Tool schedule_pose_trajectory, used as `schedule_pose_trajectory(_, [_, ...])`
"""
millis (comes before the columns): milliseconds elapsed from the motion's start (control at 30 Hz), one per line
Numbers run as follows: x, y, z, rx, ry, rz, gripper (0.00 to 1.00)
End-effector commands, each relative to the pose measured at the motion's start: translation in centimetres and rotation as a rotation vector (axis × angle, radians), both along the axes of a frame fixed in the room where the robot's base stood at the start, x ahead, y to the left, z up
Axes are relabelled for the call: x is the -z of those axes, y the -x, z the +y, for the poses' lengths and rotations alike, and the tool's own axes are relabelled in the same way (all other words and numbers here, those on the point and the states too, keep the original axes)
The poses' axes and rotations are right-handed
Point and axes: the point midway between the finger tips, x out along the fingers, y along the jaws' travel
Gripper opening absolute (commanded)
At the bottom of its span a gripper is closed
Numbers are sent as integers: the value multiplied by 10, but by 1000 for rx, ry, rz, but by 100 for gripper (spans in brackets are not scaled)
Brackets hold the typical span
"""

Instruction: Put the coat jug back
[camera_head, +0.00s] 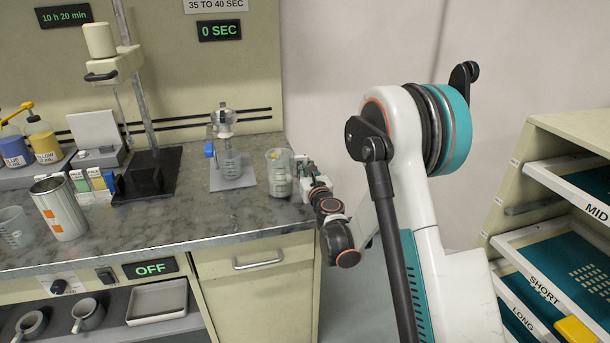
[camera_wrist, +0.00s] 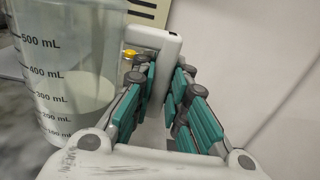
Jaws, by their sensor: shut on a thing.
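The jug (camera_head: 279,178) is a clear measuring vessel with mL marks and pale liquid, at the right end of the counter. In the wrist view the jug (camera_wrist: 66,75) fills the left side, and its white handle (camera_wrist: 152,38) runs between my fingers. My gripper (camera_head: 304,172) comes from the right and is shut on that handle; its teal fingers (camera_wrist: 166,88) also show in the wrist view. The jug looks upright. I cannot tell whether its base touches the counter. The label "coat" is not readable on it.
Left of the jug, a glass vessel (camera_head: 228,160) stands on a pale pad below a stoppered glass piece (camera_head: 224,118). A stand with a black base (camera_head: 148,176), a metal can (camera_head: 60,208) and a clear beaker (camera_head: 13,228) are farther left. The front counter (camera_head: 200,222) is clear.

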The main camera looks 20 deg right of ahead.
Motion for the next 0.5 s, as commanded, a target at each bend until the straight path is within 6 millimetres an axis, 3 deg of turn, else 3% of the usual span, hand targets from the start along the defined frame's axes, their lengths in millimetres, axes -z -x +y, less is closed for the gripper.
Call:
schedule_pose_trajectory(67, [8, 0, 0, 0, -1, 0, 0])
schedule_pose_trajectory(400, [9, 0, 0, 0, -1, 0, 0])
schedule_pose_trajectory(433, [10, 0, 0, 0, 0, 0, 16])
schedule_pose_trajectory(500, [9, 0, 0, 0, 0, 0, 32])
